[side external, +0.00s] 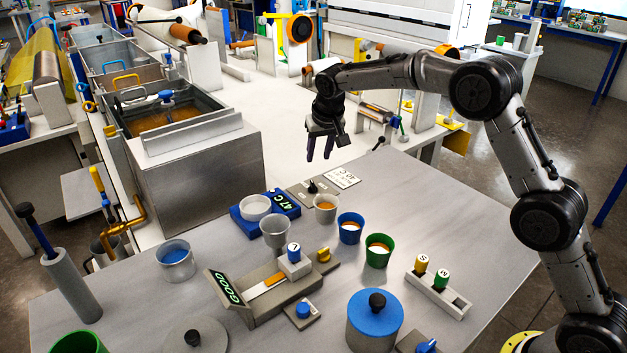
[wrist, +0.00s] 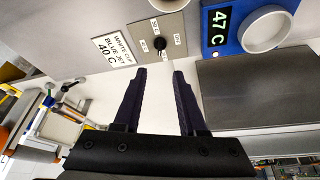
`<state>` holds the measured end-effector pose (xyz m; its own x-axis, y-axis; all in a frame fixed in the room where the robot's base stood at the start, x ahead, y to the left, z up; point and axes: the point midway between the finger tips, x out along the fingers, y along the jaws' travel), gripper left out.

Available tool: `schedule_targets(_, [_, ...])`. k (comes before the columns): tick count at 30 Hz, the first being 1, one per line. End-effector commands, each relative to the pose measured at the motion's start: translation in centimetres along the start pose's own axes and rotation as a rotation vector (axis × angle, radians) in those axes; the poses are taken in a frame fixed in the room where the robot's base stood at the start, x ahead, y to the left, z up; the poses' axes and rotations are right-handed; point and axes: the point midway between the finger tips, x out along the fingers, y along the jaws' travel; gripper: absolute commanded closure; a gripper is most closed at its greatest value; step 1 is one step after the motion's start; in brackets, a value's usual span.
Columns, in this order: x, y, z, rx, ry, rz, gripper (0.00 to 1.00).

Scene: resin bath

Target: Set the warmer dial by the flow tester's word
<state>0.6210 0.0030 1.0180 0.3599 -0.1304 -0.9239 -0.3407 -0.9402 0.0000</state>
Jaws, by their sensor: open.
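The warmer dial is a black knob on a grey plate (side external: 297,190), with small labels around it, one reading OFF in the wrist view; its exact setting is unclear. In the wrist view the knob (wrist: 159,46) lies just beyond my fingertips. The blue warmer (side external: 243,219) shows 47 C on its display (wrist: 221,26) and carries a pale round dish (side external: 256,205). The flow tester (side external: 268,290) shows GOOD in green on its tilted screen (side external: 226,288). My gripper (side external: 319,157) is open and empty, above and behind the dial plate, apart from it.
A white card (side external: 342,178) beside the dial reads 40 C. Near it stand a grey cup (side external: 275,236), a white cup (side external: 325,213), a blue cup (side external: 350,234) and a green cup (side external: 378,256). A steel bath (side external: 196,175) stands left. A rack (side external: 437,294) holds two capped bottles.

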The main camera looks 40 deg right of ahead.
Motion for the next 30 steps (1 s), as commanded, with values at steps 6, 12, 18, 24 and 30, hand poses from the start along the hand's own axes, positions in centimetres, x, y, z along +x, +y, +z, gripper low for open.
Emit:
schedule_targets(6, [4.3, 0.1, 0.1, 0.0, -0.004, 0.002, 0.59])
schedule_targets(12, [8.2, 0.1, 0.1, 0.0, -0.003, 0.001, 0.59])
schedule_targets(18, [10.9, 0.1, 0.0, 0.0, 0.0, 0.0, 0.59])
schedule_targets(24, [12.1, 0.1, 0.0, 0.0, 0.0, 0.0, 0.59])
schedule_targets(30, [12.2, 0.1, 0.0, 0.0, 0.001, 0.0, 0.59])
